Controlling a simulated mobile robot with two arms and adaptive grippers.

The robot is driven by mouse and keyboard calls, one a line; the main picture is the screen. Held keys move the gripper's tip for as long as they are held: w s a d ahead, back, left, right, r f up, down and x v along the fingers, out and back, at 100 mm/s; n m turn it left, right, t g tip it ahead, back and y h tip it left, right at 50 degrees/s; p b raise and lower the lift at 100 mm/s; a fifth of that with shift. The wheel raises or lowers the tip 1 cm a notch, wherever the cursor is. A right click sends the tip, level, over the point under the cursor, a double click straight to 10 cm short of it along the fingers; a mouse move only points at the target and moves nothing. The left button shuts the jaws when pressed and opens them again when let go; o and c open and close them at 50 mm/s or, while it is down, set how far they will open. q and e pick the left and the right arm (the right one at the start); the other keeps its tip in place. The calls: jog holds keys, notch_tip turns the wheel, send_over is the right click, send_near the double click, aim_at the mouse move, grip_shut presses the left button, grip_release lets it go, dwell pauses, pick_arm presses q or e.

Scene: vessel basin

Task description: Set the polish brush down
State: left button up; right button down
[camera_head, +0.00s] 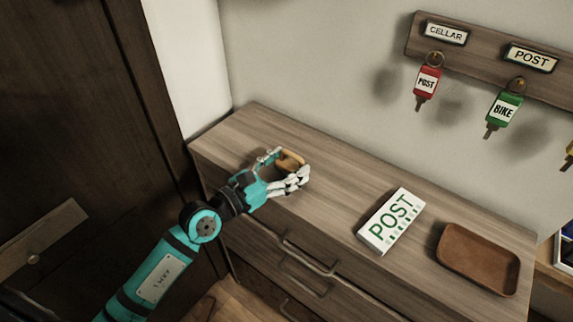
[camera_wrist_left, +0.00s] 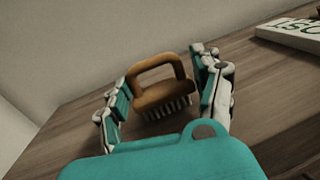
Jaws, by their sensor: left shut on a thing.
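The polish brush (camera_head: 290,160) has a tan wooden body with a loop handle. It is over the left part of the dresser top (camera_head: 335,165). In the left wrist view the brush (camera_wrist_left: 150,98) sits between the two fingers with its pale bristles pointing down. My left gripper (camera_head: 287,167) is shut on the brush, one finger on each side. The bristles are close to the wood surface, but I cannot tell whether they touch it. My right gripper is not in view.
A white box marked POST (camera_head: 391,221) and a brown tray (camera_head: 478,260) are on the dresser top to the right. A key board (camera_head: 486,45) with tagged keys hangs on the wall. The top between the brush and the box is clear.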

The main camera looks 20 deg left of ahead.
pick_arm(q)
jog(key=shift+f, duration=0.1)
jog(key=o, duration=0.9)
jog(key=shift+o, duration=0.7)
jog(key=shift+s+a, duration=0.1)
jog(key=shift+s, duration=0.1)
jog(key=b+v, duration=0.4)
jog(key=v, duration=0.7)
jog(key=shift+s+a, duration=0.2)
jog(key=shift+s, duration=0.05)
